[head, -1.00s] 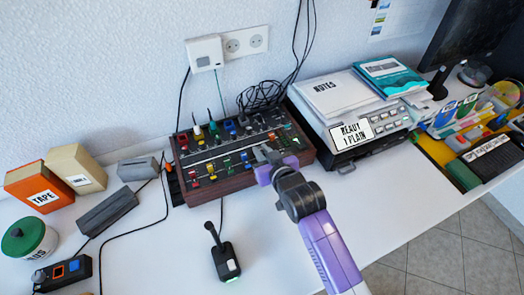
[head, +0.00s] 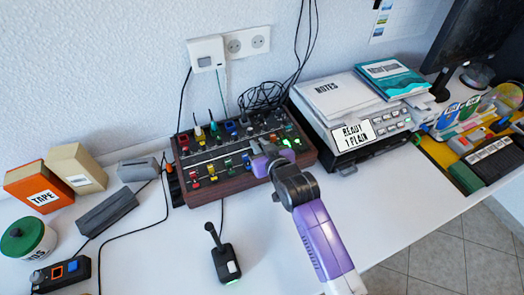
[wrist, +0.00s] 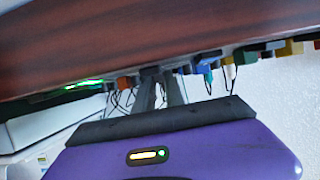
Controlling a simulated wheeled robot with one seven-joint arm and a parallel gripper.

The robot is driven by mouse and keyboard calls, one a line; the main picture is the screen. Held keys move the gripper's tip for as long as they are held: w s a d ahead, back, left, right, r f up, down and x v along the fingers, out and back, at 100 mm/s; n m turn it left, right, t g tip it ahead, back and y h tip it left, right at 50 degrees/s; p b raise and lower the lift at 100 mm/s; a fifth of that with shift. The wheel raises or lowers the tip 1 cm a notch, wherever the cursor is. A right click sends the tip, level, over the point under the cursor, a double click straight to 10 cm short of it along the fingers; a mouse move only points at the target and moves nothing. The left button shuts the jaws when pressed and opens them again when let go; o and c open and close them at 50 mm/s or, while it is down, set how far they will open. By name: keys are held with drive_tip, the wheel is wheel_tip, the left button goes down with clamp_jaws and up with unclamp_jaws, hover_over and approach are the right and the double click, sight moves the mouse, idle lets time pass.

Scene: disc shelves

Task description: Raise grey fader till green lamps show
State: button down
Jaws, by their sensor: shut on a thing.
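The mixer (head: 230,187) is a dark panel with wooden sides, coloured knobs and faders, standing on the white desk. My gripper (head: 259,150) reaches over its right part from the front. In the wrist view my gripper (wrist: 160,84) has its narrow fingers shut on a dark grey cap, the grey fader (wrist: 150,71); the fingers hide it in the head view. Green lamps (head: 287,142) glow brightly just right of the gripper on the panel. A green glow (wrist: 85,84) also shows in the wrist view, left of the fingers.
Close neighbours of the fingers are other coloured fader caps (wrist: 208,72). A grey machine with a "READY 1 PLAIN" card (head: 352,134) stands right of the mixer.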

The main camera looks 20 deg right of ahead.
drive_tip(key=c, duration=1.4)
unclamp_jaws()
drive_tip(key=v, duration=0.6)
drive_tip(key=shift+s+r, duration=0.15)
drive_tip(key=shift+s, duration=0.2)
drive_tip(key=shift+s+r, duration=0.25)
drive_tip(key=shift+s, duration=0.25)
